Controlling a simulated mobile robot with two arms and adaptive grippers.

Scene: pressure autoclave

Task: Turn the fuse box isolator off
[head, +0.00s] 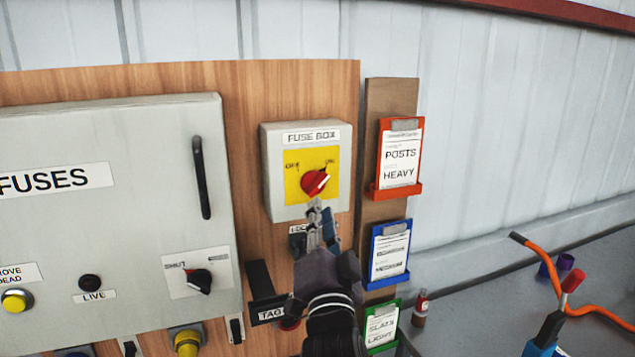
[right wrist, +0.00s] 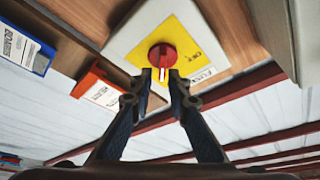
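The fuse box isolator is a grey box (head: 272,190) labelled FUSE BOX, with a yellow plate (head: 296,190) and a red rotary knob (head: 314,181). The knob's white mark points up and right, toward ON; OFF is at the upper left. My right gripper (head: 315,204) is just below the knob in the head view. In the right wrist view its fingertips (right wrist: 160,74) are apart, with the red knob (right wrist: 162,53) right at them and its white mark showing in the gap. I cannot tell whether they touch it. My left gripper is not in view.
Left is a large grey FUSES cabinet (head: 110,220) with a black handle and a SHUT switch (head: 198,281). Right of the box hang orange (head: 399,190), blue (head: 389,280) and green clipboards. A TAG holder (head: 268,314) is below.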

